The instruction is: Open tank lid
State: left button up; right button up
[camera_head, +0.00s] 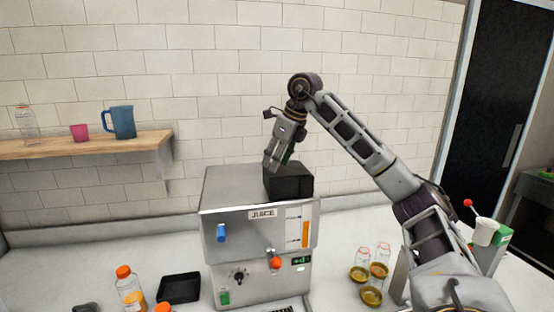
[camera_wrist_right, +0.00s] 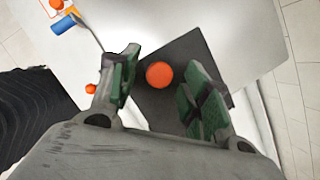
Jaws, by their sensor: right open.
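The steel juicer (camera_head: 222,205) stands on the white counter, with a JUICE label, a blue tap and a level strip on its front. A black box-like tank lid (camera_head: 292,184) sits on the right part of its top and looks closed. In the right wrist view the lid is a dark square (camera_wrist_right: 186,55) with a round orange knob (camera_wrist_right: 159,75). My right gripper (camera_head: 272,166) points down just above the lid's left side. Its green-padded fingers (camera_wrist_right: 159,82) are open on either side of the knob; contact cannot be told. My left gripper is not in view.
A black tray (camera_head: 179,288) and an orange-capped bottle (camera_head: 130,287) stand left of the juicer. Several glass jars (camera_head: 371,296) stand to its right. A wall shelf (camera_head: 80,147) holds a blue jug (camera_head: 121,121) and a pink cup (camera_head: 79,132).

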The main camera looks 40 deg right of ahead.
grip_shut()
jog(key=shift+r, duration=0.1)
dwell(0.3)
